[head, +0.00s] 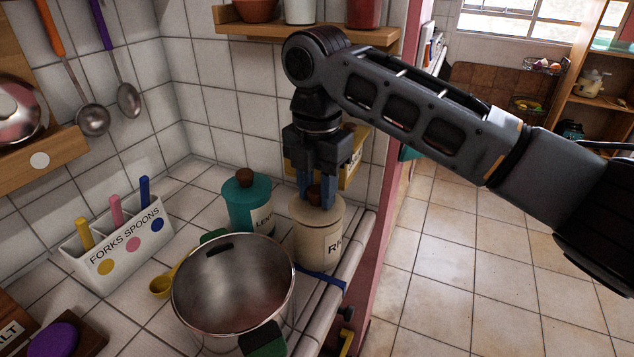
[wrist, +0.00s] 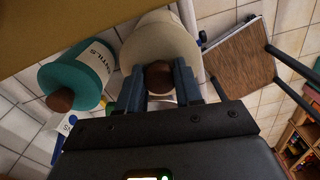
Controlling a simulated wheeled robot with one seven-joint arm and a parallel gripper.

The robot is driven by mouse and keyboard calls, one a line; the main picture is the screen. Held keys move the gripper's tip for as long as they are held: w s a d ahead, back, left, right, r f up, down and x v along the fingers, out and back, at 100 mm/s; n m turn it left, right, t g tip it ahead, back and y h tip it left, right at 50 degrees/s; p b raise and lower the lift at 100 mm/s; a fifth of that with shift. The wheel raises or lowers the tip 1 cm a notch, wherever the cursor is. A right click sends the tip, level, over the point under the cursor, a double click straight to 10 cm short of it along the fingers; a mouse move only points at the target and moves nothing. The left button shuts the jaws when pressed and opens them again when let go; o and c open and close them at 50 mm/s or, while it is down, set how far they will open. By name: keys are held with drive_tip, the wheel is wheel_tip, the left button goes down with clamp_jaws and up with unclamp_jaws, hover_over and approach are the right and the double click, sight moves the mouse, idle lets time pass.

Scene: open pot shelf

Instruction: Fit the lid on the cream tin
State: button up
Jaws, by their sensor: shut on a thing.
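The cream tin (head: 318,242) stands upright on the tiled counter near its right edge, with a label that is partly in view. Its cream lid (head: 299,207) has a brown round knob and sits at the tin's top; I cannot tell if it is fully seated. My gripper (head: 316,198) points down and is shut on the lid's knob. In the wrist view the knob (wrist: 158,77) is between the two blue fingers of my gripper (wrist: 159,84), with the lid (wrist: 160,42) behind it.
A teal lentils tin (head: 247,203) stands just left of the cream tin. A steel pot (head: 232,285) is in front. A white cutlery holder (head: 118,245) stands at the left. A wooden shelf (head: 300,32) with pots hangs above. The counter's right edge is close.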

drive_tip(key=shift+f, duration=0.7)
idle(0.9)
drive_tip(key=o, duration=1.1)
drive_tip(key=shift+f, duration=0.1)
wheel_tip(320, 180, up, 8)
drive_tip(key=shift+r+b, duration=0.1)
drive_tip(key=shift+b, duration=0.35)
drive_tip(key=shift+s, duration=0.1)
